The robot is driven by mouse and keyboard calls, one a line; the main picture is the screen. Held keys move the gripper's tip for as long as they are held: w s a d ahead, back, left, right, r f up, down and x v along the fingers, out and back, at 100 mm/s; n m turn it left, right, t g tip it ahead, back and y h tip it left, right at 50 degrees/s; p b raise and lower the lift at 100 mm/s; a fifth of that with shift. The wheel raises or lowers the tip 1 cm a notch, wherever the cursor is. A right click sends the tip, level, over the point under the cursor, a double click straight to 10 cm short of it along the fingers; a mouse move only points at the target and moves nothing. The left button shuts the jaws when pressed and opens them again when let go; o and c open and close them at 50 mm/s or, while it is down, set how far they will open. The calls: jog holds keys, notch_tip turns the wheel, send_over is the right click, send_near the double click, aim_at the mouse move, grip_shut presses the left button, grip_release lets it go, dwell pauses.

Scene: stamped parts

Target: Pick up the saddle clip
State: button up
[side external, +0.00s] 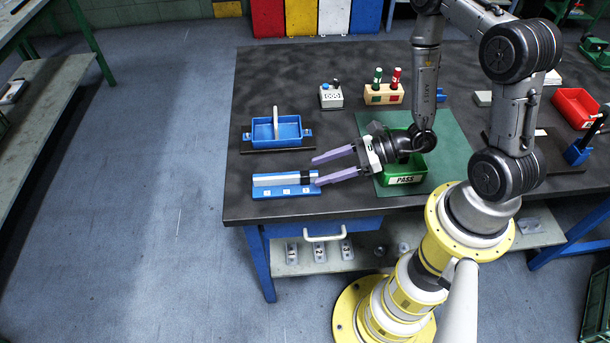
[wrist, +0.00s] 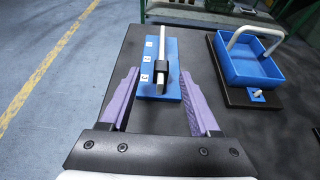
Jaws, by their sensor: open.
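A blue stand (side external: 263,194) with white number labels carries a pale rod (side external: 275,180) at the left front of the bench. A small black piece, seemingly the saddle clip (side external: 306,178), sits on the rod near its right end. In the wrist view the clip (wrist: 161,75) is on the near part of the rod (wrist: 185,62), above the blue stand (wrist: 172,92). My gripper (side external: 316,171) is open and empty, its purple fingers pointing at that end. In the wrist view the clip appears between the fingertips (wrist: 160,73); whether they overlap it in depth is unclear.
A blue tray with a handle (side external: 290,131) stands behind the stand on a dark plate. A green PASS bin (side external: 403,180) sits on a green mat (side external: 449,150) under my wrist. Farther back are a small grey block (side external: 331,98) and a wooden block with gauges (side external: 385,95).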

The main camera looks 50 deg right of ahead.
aim_at(304, 174)
jog(key=shift+x, duration=2.8)
jog(key=shift+d, duration=0.15)
grip_shut()
